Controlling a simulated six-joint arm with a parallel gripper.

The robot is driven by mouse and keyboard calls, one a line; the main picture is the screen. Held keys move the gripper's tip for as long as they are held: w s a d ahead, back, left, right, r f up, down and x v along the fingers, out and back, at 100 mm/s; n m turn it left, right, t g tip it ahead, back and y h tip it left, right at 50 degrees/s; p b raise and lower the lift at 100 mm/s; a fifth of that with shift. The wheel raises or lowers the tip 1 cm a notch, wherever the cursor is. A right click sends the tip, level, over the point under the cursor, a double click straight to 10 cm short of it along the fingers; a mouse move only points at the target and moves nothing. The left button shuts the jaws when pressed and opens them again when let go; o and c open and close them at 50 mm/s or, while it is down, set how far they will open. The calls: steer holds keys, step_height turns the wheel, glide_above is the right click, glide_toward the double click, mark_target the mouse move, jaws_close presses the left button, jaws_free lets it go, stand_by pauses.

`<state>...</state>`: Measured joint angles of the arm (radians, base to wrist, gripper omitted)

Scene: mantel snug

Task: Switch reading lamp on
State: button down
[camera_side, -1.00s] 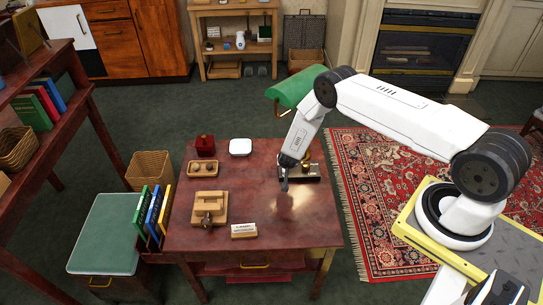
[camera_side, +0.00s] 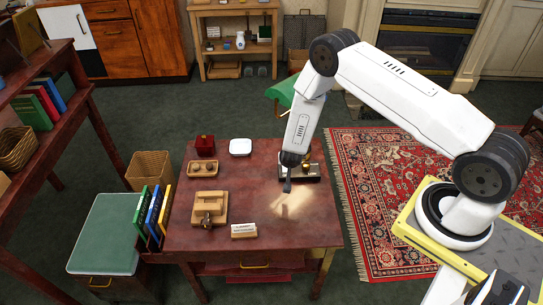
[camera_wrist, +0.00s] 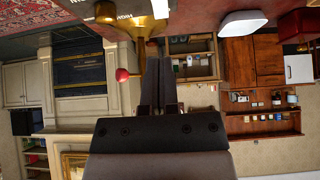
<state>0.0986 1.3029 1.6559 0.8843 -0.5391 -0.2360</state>
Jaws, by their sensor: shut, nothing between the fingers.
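The reading lamp has a green shade (camera_side: 283,92), mostly hidden behind my arm, and a dark base (camera_side: 313,171) at the right of the red-brown table (camera_side: 240,205). A warm bright patch lies on the tabletop in front of the base. In the wrist view the lamp's brass stem (camera_wrist: 138,28) is at the top, with a red ball knob (camera_wrist: 122,74) beside it. My gripper (camera_side: 287,187) is shut and empty, pointing down just left of the base. In the wrist view its fingers (camera_wrist: 164,75) are together, right of the red knob; contact cannot be told.
A red box (camera_side: 205,145), a white box (camera_side: 240,147), a small tray (camera_side: 201,169), a wooden block (camera_side: 209,203) and a sign card (camera_side: 243,230) stand left on the table. Upright books (camera_side: 155,211) line its left edge. The front right tabletop is clear.

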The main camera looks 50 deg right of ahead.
steer(key=shift+s+a+r, duration=1)
steer(key=shift+s+a, duration=0.05)
steer(key=shift+r, duration=0.1)
steer(key=s+a+r+n+y, duration=0.15)
steer(key=a+r, duration=0.25)
steer(key=r, duration=0.4)
steer(key=s+a+r+n+y, duration=0.1)
steer(key=a+r+n+y, duration=0.25)
steer(key=r, duration=0.45)
steer(key=s+a+r+n+g, duration=0.1)
steer(key=s+r+n, duration=0.1)
steer(key=s+r, duration=0.3)
steer(key=s+a+r+n+g, duration=0.1)
steer(key=s+r, duration=0.4)
steer(key=s, duration=0.5)
steer(key=shift+r+n+g, duration=0.3)
steer(key=shift+n+g, duration=0.1)
steer(key=shift+n, duration=0.1)
